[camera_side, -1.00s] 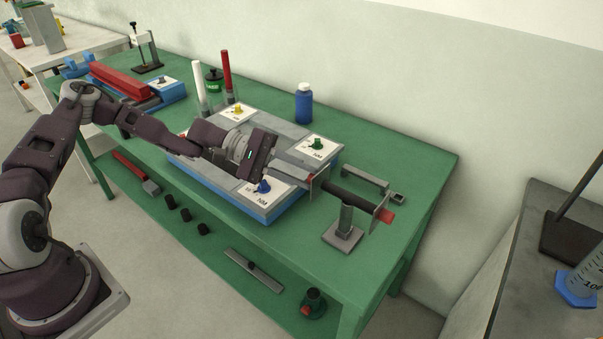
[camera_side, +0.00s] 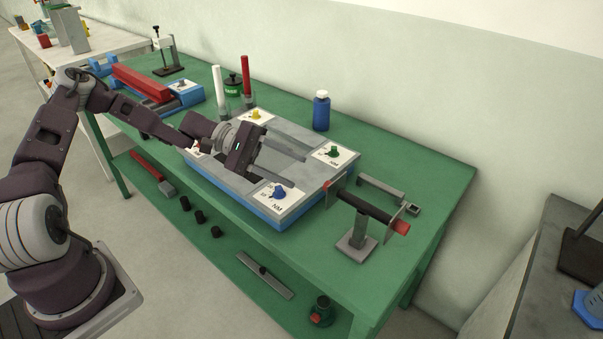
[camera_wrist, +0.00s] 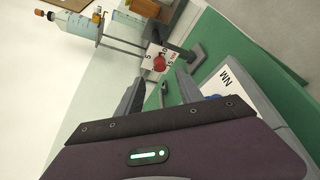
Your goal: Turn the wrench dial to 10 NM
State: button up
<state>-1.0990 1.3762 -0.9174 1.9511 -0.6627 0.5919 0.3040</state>
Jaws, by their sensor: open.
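The torque wrench (camera_side: 367,206) lies as a dark bar on a grey stand, with an upright plate near each end and a red far end. Its red dial (camera_wrist: 159,62) sits on a white number card facing my gripper; a 5 and a 10 can be made out. In the wrist view the dial lies beyond the gap between my fingertips (camera_wrist: 160,80). Where the dial points is too small to tell.
Below my gripper is a grey-topped blue block (camera_side: 225,187) with blue (camera_side: 279,192), green (camera_side: 333,151) and yellow (camera_side: 256,114) dials. A grey handle-shaped bar (camera_side: 381,190) lies behind the wrench. A blue bottle (camera_side: 321,111) stands at the back. The table's front right is clear.

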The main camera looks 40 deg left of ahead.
aim_at(325, 185)
jog(key=shift+w+r+n+g, duration=0.15)
jog(key=shift+w+n+g, duration=0.25)
jog(key=shift+n, duration=0.3)
jog(key=shift+w+r+n+g+y, duration=0.2)
jog(key=shift+n+g, duration=0.15)
jog(key=shift+n, duration=0.25)
jog(key=shift+w+r+n+g+y, duration=0.1)
jog(key=shift+w+r+n+g, duration=0.1)
jog(key=shift+n+g, duration=0.3)
jog(key=shift+d+n, duration=0.15)
jog(key=shift+n, duration=0.15)
jog(key=x, duration=0.6)
jog(key=shift+w+d+f, duration=0.1)
jog(key=shift+d+f, duration=0.1)
jog(key=shift+d, duration=0.05)
grip_shut()
